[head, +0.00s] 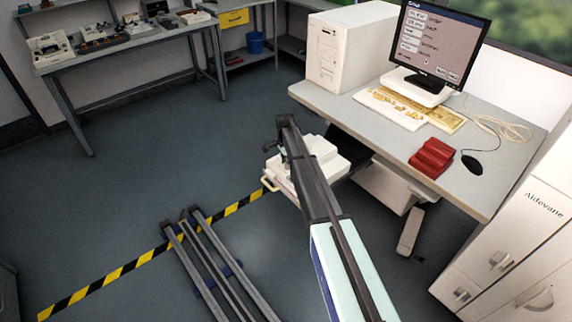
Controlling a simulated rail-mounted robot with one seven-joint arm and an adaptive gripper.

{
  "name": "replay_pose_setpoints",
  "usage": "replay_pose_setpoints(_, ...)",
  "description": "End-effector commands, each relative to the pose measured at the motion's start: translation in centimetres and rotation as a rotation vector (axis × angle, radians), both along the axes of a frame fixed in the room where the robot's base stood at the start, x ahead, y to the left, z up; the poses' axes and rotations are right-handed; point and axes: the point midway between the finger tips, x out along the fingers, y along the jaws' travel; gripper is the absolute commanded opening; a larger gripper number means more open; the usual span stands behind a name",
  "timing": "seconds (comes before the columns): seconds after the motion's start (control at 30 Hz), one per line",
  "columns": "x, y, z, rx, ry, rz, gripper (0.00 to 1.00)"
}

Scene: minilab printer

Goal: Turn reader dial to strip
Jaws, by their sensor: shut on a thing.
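A low white device (323,160) with a cream handle at its left corner is partly behind my arm in the middle of the head view. It may be the reader, but no dial or markings can be made out on it. My arm reaches up from the bottom edge. My gripper (282,152) is small and dark at the far end, mostly hidden by the arm, over the left side of the white device. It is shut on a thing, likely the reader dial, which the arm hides. The dial's setting cannot be seen.
A desk (468,182) at right holds a white computer case (335,55), a monitor (440,40), a keyboard, a red object (433,157) and a black mouse (471,164). White cabinets (510,250) stand at lower right. A bench (135,42) with instruments is at upper left. The left floor is mostly clear.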

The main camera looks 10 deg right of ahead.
Motion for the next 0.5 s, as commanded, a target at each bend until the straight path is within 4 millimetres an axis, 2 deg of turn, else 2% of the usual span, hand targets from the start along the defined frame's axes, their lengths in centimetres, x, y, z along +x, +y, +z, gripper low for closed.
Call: replay_pose_setpoints(0.5, -0.02, -0.02, -0.06, 0.001, 0.001, -0.064, 0.00)
